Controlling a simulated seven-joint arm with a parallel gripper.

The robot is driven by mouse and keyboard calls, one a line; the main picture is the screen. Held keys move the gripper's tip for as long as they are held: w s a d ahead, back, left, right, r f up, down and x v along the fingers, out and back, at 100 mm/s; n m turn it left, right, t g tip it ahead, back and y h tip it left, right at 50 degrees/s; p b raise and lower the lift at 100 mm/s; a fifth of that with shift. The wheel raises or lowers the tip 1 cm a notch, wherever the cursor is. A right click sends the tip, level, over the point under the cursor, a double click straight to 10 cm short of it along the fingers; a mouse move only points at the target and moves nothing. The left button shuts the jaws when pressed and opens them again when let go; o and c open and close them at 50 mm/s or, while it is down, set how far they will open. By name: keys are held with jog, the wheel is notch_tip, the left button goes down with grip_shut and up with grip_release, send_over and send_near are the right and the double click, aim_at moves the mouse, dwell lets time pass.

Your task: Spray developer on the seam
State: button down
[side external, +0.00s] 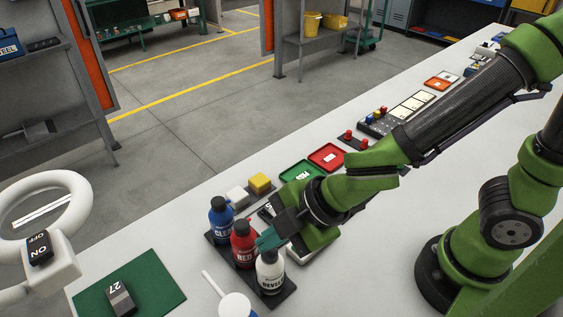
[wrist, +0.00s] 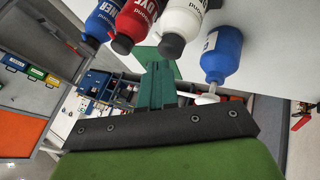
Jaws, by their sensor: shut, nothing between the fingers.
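The white developer bottle (side external: 270,271) stands upright with a dark cap in the black tray (side external: 283,296), next to the red dye bottle (side external: 243,244) and the blue cleaner bottle (side external: 221,216). In the wrist view the white bottle (wrist: 183,18), red bottle (wrist: 137,22) and blue bottle (wrist: 104,18) appear upside down along the top. My gripper (side external: 262,243) has teal fingers, shut and empty, close by the red and white bottles; I cannot tell whether it touches them. The fingers (wrist: 158,85) also show in the wrist view. I cannot make out a seam.
A dark block marked 27 (side external: 120,300) lies on a green mat (side external: 155,283). A white ring lamp (side external: 50,265) stands at the left. A white-topped nozzle bottle (side external: 236,306) is at the front; a blue bottle (wrist: 222,55) shows in the wrist view. Red (side external: 328,157) and green trays (side external: 302,172) lie behind.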

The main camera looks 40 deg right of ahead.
jog(key=shift+f, duration=0.5)
dwell(0.6)
dwell(0.5)
jog(key=w+d+r+m+t+h, duration=0.1)
jog(key=w+d+r+m+h, duration=0.15)
jog(key=d+m, duration=0.35)
jog(key=w+d+r+m+t+h, duration=0.1)
jog(key=w+d+r+m+h, duration=0.2)
jog(key=d, duration=0.5)
jog(key=s+d+r+m+y, duration=0.2)
jog(key=s+d+r+m, duration=0.4)
jog(key=d+m, duration=0.3)
jog(key=s+m, duration=0.1)
jog(key=m, duration=0.2)
jog(key=shift+d+r+y, duration=0.35)
jog(key=shift+r, duration=0.05)
